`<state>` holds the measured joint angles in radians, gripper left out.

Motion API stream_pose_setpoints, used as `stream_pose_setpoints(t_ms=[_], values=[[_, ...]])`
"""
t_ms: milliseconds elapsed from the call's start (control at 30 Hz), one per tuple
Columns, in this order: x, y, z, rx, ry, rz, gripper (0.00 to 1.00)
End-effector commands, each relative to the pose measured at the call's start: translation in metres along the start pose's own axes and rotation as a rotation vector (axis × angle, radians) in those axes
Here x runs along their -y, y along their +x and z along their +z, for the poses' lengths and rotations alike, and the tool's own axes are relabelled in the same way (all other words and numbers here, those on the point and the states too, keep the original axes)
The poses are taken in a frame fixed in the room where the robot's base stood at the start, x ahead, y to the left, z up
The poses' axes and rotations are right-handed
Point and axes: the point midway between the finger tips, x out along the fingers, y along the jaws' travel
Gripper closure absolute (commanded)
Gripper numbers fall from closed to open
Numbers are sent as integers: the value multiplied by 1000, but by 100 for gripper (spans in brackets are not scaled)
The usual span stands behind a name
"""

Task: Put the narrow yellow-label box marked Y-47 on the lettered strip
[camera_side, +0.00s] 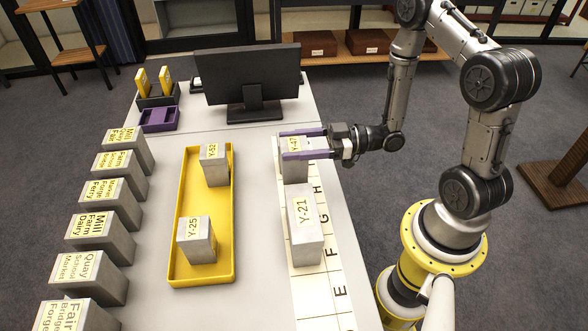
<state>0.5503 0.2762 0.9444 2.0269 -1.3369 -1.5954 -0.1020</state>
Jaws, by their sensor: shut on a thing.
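The narrow grey box marked Y-47 (294,171) has a yellow label and stands upright at the far part of the lettered strip (323,292). My gripper (283,145) reaches in from the right, its two purple fingers shut on the upper part of this box. The fingers and the box hide part of the strip. I cannot tell whether the box's base touches the strip. A wider grey box marked Y-21 (305,241) stands on the strip just nearer than Y-47. Letters E, F, G and H show along the strip's right side.
A yellow tray (232,262) left of the strip holds boxes Y-52 (216,172) and Y-25 (196,243). Several label-bearing grey boxes (92,275) line the table's left edge. A monitor (249,75) and a purple tray (160,119) are at the back. The strip's near end is clear.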

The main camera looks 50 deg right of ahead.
Motion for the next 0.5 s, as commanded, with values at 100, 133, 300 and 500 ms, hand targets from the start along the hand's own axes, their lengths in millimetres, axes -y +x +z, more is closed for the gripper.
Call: stream_pose_setpoints(t_ms=[100,133,300,500], values=[[0,0,13,-2,1,0,100],[0,0,14,-2,0,0,100],[0,0,33,-1,2,0,100],[0,0,55,-1,0,0,100]])
